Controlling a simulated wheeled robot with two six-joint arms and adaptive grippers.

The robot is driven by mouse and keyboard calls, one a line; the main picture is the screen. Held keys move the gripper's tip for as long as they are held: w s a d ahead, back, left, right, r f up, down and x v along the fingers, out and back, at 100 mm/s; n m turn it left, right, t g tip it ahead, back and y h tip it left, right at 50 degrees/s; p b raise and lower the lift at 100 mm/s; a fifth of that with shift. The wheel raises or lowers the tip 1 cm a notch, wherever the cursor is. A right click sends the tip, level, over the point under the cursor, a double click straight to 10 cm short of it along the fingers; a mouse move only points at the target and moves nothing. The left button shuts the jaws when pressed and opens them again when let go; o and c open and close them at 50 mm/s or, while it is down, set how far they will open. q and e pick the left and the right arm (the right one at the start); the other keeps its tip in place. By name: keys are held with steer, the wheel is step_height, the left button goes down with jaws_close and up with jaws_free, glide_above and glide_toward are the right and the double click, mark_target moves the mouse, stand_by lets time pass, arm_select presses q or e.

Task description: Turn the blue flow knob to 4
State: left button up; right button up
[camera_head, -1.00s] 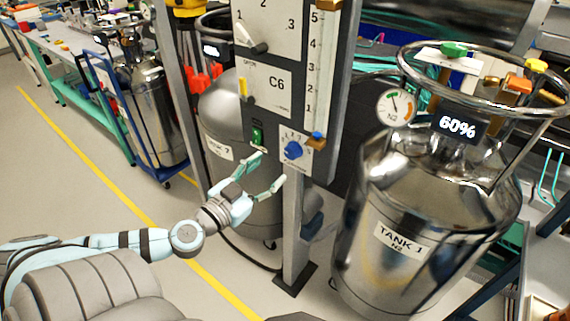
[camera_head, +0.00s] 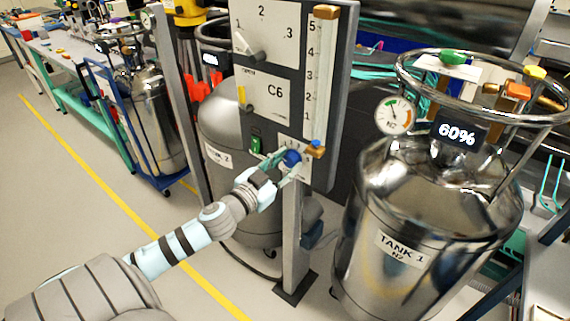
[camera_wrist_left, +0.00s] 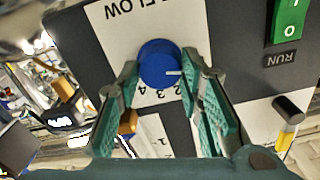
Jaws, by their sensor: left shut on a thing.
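The blue flow knob (camera_head: 292,158) sits on a white plate low on the dark panel. It shows close up in the left wrist view (camera_wrist_left: 160,63), on the plate marked FLOW. Its white mark points right there, to the side of the printed 2, 3 and 4; the 1 is not visible. My left gripper (camera_head: 281,167) is at the knob, shut on it. In the left wrist view its green fingers (camera_wrist_left: 160,72) are on either side of the knob. My right gripper is not in view.
A green RUN switch (camera_head: 256,141) is just left of the knob. A gauge column with a brown block (camera_head: 315,150) stands at its right. A lever (camera_head: 251,50) is above. Steel TANK 1 (camera_head: 430,220) stands to the right, and another tank (camera_head: 225,130) is behind.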

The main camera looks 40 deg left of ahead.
arm_select(q)
steer(key=shift+m, duration=0.3)
steer(key=m+p, duration=0.2)
steer(key=m, duration=0.2)
steer(key=shift+m, duration=0.3)
steer(key=m+p, duration=0.1)
steer(key=m, duration=0.5)
steer(key=shift+d+f+p, duration=0.1)
steer(key=shift+f+p, duration=0.05)
steer(key=shift+p, duration=0.25)
steer(key=m+p, duration=0.1)
steer(key=m, duration=0.5)
steer(key=shift+f+m, duration=0.15)
steer(key=shift+m, duration=0.25)
steer(key=m, duration=0.5)
steer(key=shift+f+m+p, duration=0.1)
steer(key=shift+m+p, duration=0.2)
steer(key=shift+p, duration=0.05)
steer(key=o, duration=1.2)
steer(key=shift+c, duration=0.2)
